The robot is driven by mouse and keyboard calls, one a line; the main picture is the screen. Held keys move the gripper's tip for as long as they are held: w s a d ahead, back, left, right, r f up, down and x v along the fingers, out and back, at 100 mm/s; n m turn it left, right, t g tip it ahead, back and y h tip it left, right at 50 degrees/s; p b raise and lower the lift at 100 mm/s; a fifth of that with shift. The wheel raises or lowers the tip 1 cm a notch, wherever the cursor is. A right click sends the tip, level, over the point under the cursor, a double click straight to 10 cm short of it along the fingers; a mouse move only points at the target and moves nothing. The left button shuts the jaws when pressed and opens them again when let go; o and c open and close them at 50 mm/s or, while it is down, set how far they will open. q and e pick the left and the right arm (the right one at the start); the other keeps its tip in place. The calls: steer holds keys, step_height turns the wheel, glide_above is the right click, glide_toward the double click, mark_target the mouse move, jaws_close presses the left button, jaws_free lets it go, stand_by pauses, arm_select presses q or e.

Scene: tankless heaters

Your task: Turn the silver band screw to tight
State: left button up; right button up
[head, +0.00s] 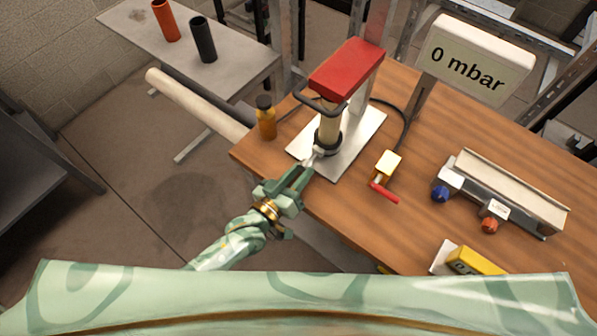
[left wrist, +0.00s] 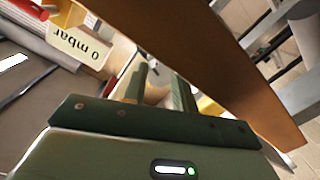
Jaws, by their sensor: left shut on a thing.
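The silver band screw (head: 317,152) is a small bright piece at the collar's front left. My left gripper (head: 310,166) reaches in from the lower left, its jaws shut on the screw, which they mostly hide. In the left wrist view the fingers (left wrist: 162,92) point away from the camera; the screw cannot be made out between them. My right gripper is not in view.
A display (head: 474,60) reads 0 mbar. A yellow valve with a red lever (head: 385,192) stands right of the plate. An amber bottle (head: 266,120) is at the table's left edge. A grey unit with blue and red knobs (head: 515,190) sits at right.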

arm_select(q)
steer(key=shift+f, duration=0.1)
stand_by(0.4)
steer(key=o, duration=0.7)
steer(key=p+v, duration=0.1)
steer(key=v, duration=1.5)
steer(key=shift+s, duration=0.2)
